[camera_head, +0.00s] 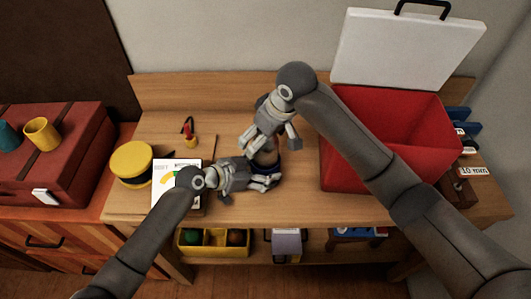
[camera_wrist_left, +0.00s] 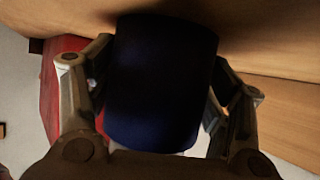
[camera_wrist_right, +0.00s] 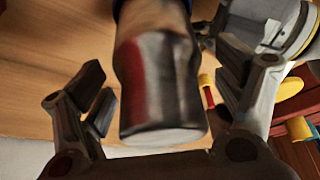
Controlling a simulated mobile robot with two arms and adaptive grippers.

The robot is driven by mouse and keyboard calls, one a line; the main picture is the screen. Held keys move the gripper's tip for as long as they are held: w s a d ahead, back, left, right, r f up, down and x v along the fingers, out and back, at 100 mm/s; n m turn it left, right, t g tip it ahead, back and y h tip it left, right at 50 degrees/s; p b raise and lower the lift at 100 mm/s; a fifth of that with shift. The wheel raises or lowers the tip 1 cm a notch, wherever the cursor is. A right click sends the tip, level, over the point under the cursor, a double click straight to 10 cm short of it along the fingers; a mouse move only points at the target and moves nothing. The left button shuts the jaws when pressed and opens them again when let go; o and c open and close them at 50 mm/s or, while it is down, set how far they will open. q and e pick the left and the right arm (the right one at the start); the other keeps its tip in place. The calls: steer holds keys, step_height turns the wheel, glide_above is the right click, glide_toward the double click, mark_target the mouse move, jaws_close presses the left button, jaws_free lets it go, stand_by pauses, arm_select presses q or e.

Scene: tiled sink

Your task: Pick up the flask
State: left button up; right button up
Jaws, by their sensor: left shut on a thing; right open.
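The flask (camera_head: 264,158) stands on the wooden workbench, partly covered by both grippers. It has a dark blue body and a shiny metallic top. My left gripper (camera_head: 270,177) is shut on the flask low down from the left. In the left wrist view, the dark blue body (camera_wrist_left: 162,85) fills the space between its fingers. My right gripper (camera_head: 273,143) is open above and around the upper part of the flask. In the right wrist view, the metallic top (camera_wrist_right: 160,85) lies between its spread fingers, with a reddish patch on its side.
A red open box (camera_head: 345,150) with a raised white lid (camera_head: 410,50) stands to the right, under my right arm. The back middle of the bench is clear.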

steer(key=shift+w+a+f, duration=0.15)
steer(key=shift+f, duration=0.4)
steer(key=c, duration=1.8)
step_height(320, 180, up, 10)
steer(key=shift+r, duration=0.1)
arm_select(q)
steer(key=o, duration=0.9)
steer(key=shift+c, duration=0.2)
